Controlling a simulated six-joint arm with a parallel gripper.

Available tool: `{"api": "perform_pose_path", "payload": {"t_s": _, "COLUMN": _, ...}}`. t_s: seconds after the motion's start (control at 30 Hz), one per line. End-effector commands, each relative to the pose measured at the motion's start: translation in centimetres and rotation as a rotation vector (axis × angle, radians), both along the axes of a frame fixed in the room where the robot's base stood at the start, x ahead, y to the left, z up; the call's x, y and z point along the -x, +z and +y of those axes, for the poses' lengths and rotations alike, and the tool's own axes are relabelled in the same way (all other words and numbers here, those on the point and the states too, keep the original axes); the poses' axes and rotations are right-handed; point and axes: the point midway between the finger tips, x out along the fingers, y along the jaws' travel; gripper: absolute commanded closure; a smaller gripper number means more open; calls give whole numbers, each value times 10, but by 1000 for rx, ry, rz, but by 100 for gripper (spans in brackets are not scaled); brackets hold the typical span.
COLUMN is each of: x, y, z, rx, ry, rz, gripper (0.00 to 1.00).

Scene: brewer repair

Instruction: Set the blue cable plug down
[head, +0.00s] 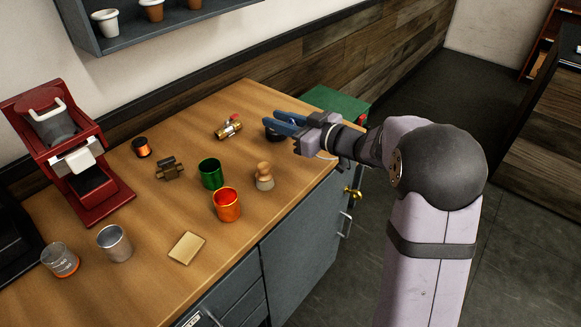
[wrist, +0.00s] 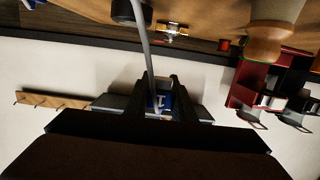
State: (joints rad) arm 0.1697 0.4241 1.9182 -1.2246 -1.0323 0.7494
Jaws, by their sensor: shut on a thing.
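My gripper (head: 287,123) is above the far right part of the wooden counter (head: 247,98), its two blue fingers pointing left. In the wrist view, my gripper (wrist: 160,98) is shut on the blue cable plug (wrist: 158,103), which shows between the dark fingers. A grey cable (wrist: 145,45) runs from the plug to the top edge of that view. In the head view I cannot make out the plug apart from the blue fingers. A thin pale cable (head: 322,156) shows under my gripper there.
A black round thing (head: 271,136) stands beneath the fingers. A brass valve (head: 229,128) lies to their left. A wooden tamper (head: 264,178), green cup (head: 211,174) and orange cup (head: 227,205) stand nearer. The red brewer (head: 103,186) is at left. A green box (head: 338,103) is behind my gripper.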

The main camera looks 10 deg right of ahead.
Motion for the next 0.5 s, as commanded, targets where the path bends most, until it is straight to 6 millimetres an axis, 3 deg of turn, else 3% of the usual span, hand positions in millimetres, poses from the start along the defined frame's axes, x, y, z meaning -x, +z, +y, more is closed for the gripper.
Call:
{"api": "perform_pose_path", "payload": {"t_s": 0.33, "x": -1, "y": 0, "z": 1, "rx": -1, "ry": -1, "rz": 2, "gripper": 98}}
{"api": "perform_pose_path", "payload": {"t_s": 0.5, "x": -1, "y": -16, "z": 1, "rx": -3, "ry": -1, "rz": 6, "gripper": 98}}
